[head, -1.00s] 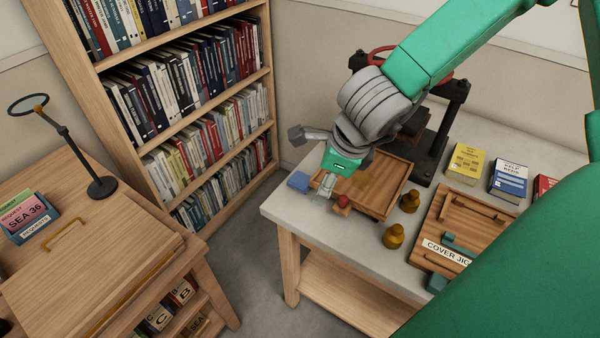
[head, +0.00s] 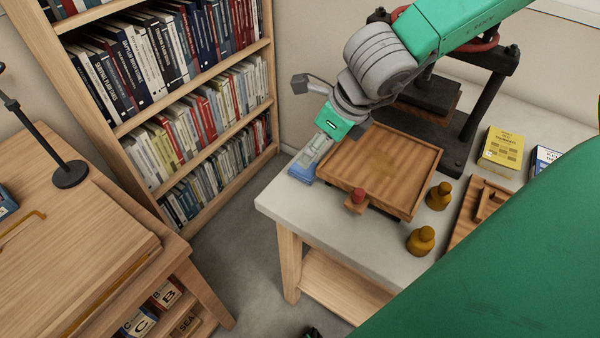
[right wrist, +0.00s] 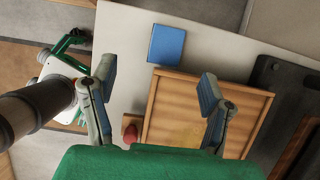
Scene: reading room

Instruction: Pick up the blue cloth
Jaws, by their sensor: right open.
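The blue cloth (head: 301,178) is a small folded square near the left end of the pale table, left of a wooden tray. In the right wrist view the cloth (right wrist: 166,44) lies flat beyond the fingertips, with nothing between them. My right gripper (head: 308,161) reaches down from the upper right and partly covers the cloth in the head view. In the wrist view its two fingers (right wrist: 156,78) are wide apart and empty, short of the cloth. I cannot make out my left gripper.
The wooden tray (head: 380,165), with a red-topped knob (head: 357,197) at its front, sits right beside the cloth. Two brass weights (head: 421,240) stand right of it. A black press (head: 470,120) stands behind. A bookshelf (head: 165,80) is to the left, across a floor gap.

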